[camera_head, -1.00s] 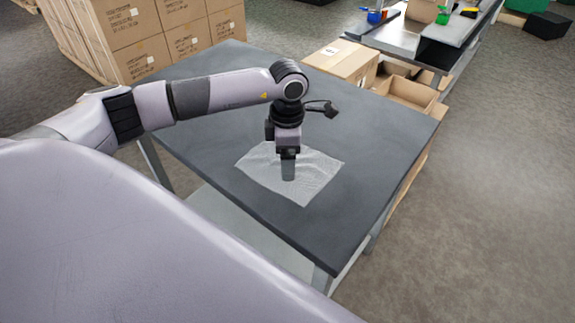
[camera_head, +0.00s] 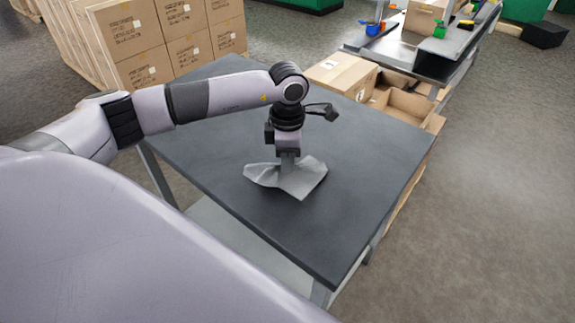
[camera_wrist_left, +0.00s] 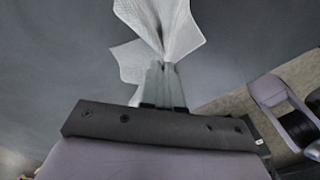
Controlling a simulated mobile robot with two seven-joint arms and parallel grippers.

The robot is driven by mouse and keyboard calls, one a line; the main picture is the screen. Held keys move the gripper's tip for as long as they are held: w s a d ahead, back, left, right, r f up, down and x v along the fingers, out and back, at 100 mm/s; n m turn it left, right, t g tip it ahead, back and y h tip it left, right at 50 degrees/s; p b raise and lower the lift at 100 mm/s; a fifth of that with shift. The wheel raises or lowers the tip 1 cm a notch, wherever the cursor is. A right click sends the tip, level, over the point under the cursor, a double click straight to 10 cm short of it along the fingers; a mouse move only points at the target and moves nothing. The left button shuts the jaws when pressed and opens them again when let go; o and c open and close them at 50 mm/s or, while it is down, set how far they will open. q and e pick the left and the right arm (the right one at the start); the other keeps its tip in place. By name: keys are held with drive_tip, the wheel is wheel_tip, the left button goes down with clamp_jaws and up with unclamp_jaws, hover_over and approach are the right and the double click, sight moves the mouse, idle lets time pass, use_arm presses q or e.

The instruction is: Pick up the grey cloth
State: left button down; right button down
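The grey cloth (camera_head: 303,181) is bunched up under my left gripper (camera_head: 289,160) over the dark table. Its middle is gathered at the fingertips and its corners hang and spread out to both sides. In the left wrist view, the cloth (camera_wrist_left: 172,22) is pinched into folds at the tips of the left gripper's fingers (camera_wrist_left: 164,68), which are closed together on it. I cannot tell whether its lowest corners touch the table. My right gripper is not in view.
The dark table (camera_head: 225,163) is otherwise clear. Open and closed cardboard boxes (camera_head: 343,74) stand beyond its far edge. Stacked cartons (camera_head: 170,40) stand at the back left. A workbench (camera_head: 445,50) with coloured tools is at the back right. Bare floor (camera_head: 490,200) lies to the right.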

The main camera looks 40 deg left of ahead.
use_arm(q)
wheel_tip(320, 180, up, 8)
drive_tip(key=p, duration=0.3)
drive_tip(key=shift+p, duration=0.4)
